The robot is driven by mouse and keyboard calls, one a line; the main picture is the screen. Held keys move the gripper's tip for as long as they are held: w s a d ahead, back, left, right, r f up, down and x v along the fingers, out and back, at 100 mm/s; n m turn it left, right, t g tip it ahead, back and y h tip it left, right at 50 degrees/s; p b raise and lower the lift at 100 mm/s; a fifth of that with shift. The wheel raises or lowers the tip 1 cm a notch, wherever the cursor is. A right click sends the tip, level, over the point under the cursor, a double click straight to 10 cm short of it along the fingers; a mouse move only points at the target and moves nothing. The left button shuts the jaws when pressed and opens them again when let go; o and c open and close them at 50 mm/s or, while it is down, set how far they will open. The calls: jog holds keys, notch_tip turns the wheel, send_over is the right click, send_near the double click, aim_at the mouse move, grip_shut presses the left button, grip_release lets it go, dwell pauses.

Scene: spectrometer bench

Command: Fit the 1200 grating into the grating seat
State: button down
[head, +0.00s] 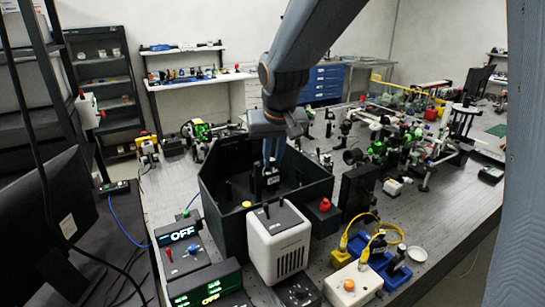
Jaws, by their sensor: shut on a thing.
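My gripper (273,158) reaches down into the open black box (232,225), the spectrometer housing. Its fingers are shut on a small dark block with a white label (272,180), which looks like the grating. The label is too small to read. The block is low inside the box, near its middle. I cannot tell whether it touches the floor or a seat. The grating seat is not clearly visible; the block and the box's front wall may hide it. Dark upright parts stand in the box to the left of the block.
A white vented unit (280,250) stands against the box's front. A red-knobbed block (324,214) is at its right. Displays reading OFF (182,233) are at front left. Blue holders (397,273) and a yellow cable (362,219) lie at front right. Optics crowd the bench behind.

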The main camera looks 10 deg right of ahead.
aim_at(273, 183)
jog(key=shift+s, duration=0.1)
jog(key=shift+f+b, duration=1.2)
jog(key=shift+f, duration=1.2)
jog(key=shift+f+b, duration=0.9)
jog(key=shift+f, duration=0.55)
jog(key=c, duration=1.7)
grip_release()
jog(key=shift+o, duration=0.2)
jog(key=b+v, duration=0.1)
jog(key=v, duration=0.6)
jog(key=shift+s+r+b, duration=0.2)
jog(key=shift+r+b, duration=0.2)
